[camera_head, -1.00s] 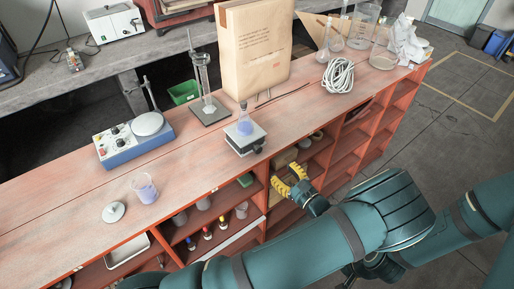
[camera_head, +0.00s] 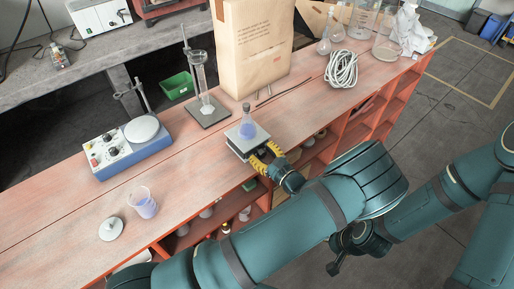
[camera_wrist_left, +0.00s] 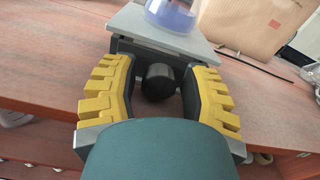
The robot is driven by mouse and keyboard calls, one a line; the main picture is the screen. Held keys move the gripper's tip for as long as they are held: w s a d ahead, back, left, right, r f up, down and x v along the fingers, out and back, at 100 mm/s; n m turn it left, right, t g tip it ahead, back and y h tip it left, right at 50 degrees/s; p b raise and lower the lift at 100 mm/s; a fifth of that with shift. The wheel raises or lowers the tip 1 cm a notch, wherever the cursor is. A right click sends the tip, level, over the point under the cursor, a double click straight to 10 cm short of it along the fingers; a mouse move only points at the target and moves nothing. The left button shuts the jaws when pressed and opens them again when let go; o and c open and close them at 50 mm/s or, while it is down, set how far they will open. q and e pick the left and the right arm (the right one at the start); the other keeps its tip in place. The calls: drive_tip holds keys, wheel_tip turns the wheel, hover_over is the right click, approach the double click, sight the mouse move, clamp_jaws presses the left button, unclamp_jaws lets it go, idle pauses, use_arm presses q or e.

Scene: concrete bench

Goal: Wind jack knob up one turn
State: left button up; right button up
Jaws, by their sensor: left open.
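The lab jack (camera_head: 240,150) stands near the front edge of the bench, with a flat light top plate. In the left wrist view its dark round knob (camera_wrist_left: 158,82) faces me below the plate (camera_wrist_left: 168,38). A flask with blue-violet liquid (camera_head: 248,127) stands upright on the plate; its base shows in the wrist view (camera_wrist_left: 174,14). My left gripper (camera_head: 262,154) has yellow ridged fingers, open on both sides of the knob with visible gaps. In the wrist view the gripper (camera_wrist_left: 160,88) hides the jack's lower part. A dark end of my right arm (camera_head: 336,264) shows low; its fingers are unclear.
A stirrer with a round plate (camera_head: 128,142), a beaker of violet liquid (camera_head: 144,204) and a white lid (camera_head: 111,229) are left. Behind stand a glass cylinder on a dark base (camera_head: 205,100) and a paper bag (camera_head: 260,50). Coiled white cable (camera_head: 341,69) lies right.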

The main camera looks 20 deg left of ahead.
use_arm(q)
drive_tip(key=shift+w+a, duration=0.1)
drive_tip(key=shift+a, duration=0.1)
clamp_jaws()
drive_tip(key=shift+m+p, duration=0.35)
drive_tip(key=shift+m, duration=0.35)
unclamp_jaws()
